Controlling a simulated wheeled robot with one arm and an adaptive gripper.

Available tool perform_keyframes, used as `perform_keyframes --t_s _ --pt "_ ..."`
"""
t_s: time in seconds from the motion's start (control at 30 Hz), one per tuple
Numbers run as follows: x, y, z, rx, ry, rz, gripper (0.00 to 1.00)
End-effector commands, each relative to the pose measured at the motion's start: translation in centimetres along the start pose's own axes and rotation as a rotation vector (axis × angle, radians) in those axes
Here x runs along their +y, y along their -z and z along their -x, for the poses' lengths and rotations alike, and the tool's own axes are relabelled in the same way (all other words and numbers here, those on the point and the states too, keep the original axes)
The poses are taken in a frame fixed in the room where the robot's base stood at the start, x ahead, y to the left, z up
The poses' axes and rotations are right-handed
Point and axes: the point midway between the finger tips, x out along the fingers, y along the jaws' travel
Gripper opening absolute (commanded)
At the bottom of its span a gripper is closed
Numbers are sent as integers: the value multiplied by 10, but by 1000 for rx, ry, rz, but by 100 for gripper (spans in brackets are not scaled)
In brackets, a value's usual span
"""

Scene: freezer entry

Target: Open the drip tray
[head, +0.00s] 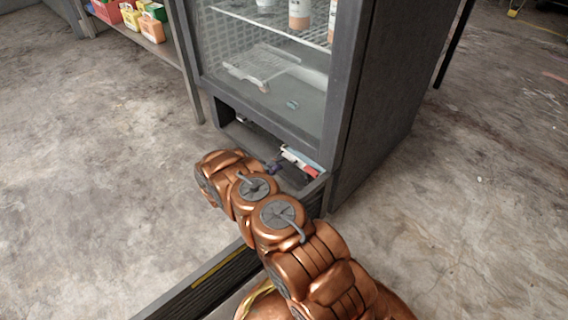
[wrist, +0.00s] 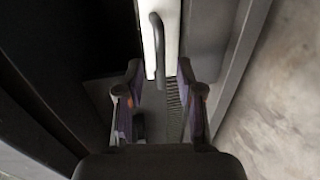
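A dark refrigerated cabinet (head: 345,90) with a glass front stands at upper centre in the head view. An open recess (head: 245,132) runs along its base. I cannot tell for sure which part is the drip tray. In the wrist view, a dark curved handle (wrist: 159,50) sits on a pale panel (wrist: 170,32), ahead of and between my fingertips. My gripper (wrist: 160,105) has its two fingers spread wide, with nothing visibly clamped between them. In the head view, my copper arm reaches to the recess and hides most of the gripper.
A long dark rail or panel (head: 205,285) with a yellow strip runs from the cabinet's lower front corner to the bottom left. A shelf with colourful boxes (head: 130,17) stands at upper left. Bare concrete floor (head: 90,150) lies open at left and right.

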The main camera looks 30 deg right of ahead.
Motion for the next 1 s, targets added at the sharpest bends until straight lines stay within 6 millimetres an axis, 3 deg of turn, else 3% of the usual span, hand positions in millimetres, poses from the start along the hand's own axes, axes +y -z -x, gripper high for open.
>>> perform_keyframes --t_s 0.1,0.3,0.67,1.0 --pt "-3 -1 -18 -2 1 -2 37" --pt "-2 0 -35 1 2 -1 37" --pt "0 0 -38 1 1 0 36" --pt "0 0 -38 1 1 -1 0"
